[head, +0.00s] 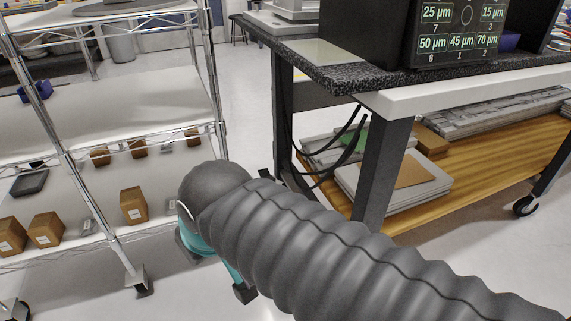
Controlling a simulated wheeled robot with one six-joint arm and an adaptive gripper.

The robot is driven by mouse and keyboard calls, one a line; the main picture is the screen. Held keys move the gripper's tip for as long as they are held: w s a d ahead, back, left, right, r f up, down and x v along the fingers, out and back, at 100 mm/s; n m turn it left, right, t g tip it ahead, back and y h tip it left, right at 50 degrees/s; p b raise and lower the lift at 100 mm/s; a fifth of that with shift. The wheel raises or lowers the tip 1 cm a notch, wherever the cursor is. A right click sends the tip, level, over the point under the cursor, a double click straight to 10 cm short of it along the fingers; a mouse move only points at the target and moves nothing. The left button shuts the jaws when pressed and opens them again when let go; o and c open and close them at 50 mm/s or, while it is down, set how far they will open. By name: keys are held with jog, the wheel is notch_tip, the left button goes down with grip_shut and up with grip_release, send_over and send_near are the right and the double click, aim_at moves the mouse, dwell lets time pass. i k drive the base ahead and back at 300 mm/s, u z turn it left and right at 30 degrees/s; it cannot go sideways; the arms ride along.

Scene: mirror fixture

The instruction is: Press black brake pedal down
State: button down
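My arm in its grey ribbed sleeve crosses the lower middle of the head view and hides much of the floor behind it. Beyond its rounded end, teal parts and a small dark piece, seemingly of my gripper (244,292), show low over the floor. The fingers cannot be made out, nor whether they hold anything. A black caster wheel (525,206) stands under the workbench at the far right, apart from my arm. No brake pedal can be clearly made out. Any pedal behind my arm is hidden.
A wire rack (130,235) with several cardboard boxes stands at the left. The workbench (480,88) carries a black display unit (460,30). Its wooden lower shelf (480,190) holds flat stacks; black cables hang nearby. Floor (245,130) shows between rack and bench.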

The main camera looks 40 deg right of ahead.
aim_at(263, 172)
jog(key=z, duration=0.65)
jog(key=i, duration=0.95)
jog(key=z, duration=0.2)
